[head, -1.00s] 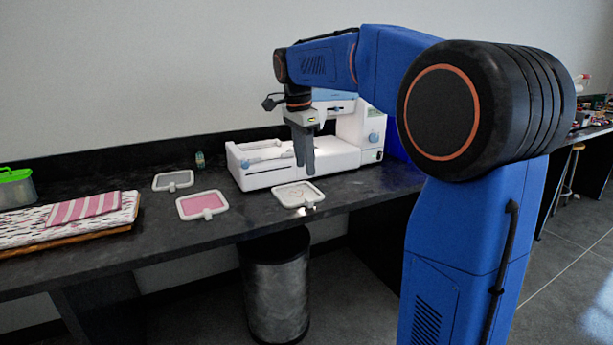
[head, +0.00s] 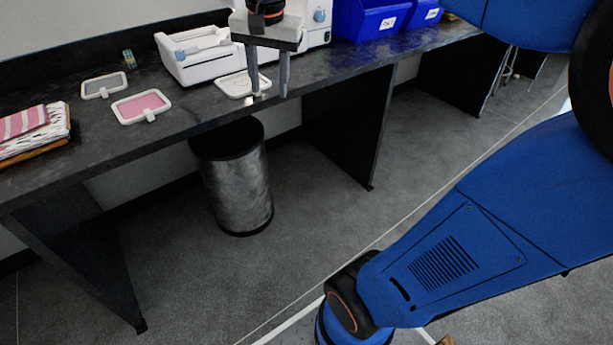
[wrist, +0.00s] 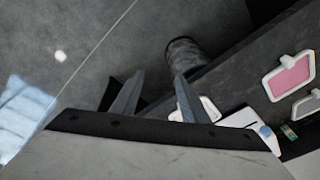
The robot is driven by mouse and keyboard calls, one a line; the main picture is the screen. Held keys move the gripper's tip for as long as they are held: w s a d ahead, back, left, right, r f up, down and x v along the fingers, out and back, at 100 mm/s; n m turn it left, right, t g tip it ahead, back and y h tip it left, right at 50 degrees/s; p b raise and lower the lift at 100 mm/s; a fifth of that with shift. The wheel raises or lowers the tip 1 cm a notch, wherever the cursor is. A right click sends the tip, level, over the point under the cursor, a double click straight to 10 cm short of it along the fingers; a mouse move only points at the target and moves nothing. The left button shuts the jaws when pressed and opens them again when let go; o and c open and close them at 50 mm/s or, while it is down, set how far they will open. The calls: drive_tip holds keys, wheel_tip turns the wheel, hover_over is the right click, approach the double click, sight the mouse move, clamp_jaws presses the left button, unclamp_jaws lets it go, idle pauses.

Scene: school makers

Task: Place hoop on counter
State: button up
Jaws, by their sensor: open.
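A white-framed hoop (head: 233,86) lies flat on the dark counter (head: 200,110), near its front edge and in front of the white sewing machine (head: 194,62). My gripper (head: 270,93) points down, open and empty, with its fingers overlapping the hoop's right side in the head view. In the wrist view my gripper (wrist: 159,77) has its fingers apart over the floor, and this hoop (wrist: 209,108) is partly hidden behind the right finger. A hoop with pink cloth (head: 142,106) and a hoop with grey cloth (head: 104,86) lie to the left.
Blue bins (head: 368,20) stand on the counter at the right. A metal trash can (head: 236,185) is under the counter. The floor in front is clear.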

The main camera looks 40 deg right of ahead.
drive_tip(key=s+a+f+n+t, duration=0.2)
drive_tip(key=s+f+n, duration=0.7)
drive_tip(key=s+f, duration=0.5)
drive_tip(key=s, duration=0.3)
drive_tip(key=shift+f+n+t+y, duration=0.3)
drive_tip(key=shift+y, duration=0.1)
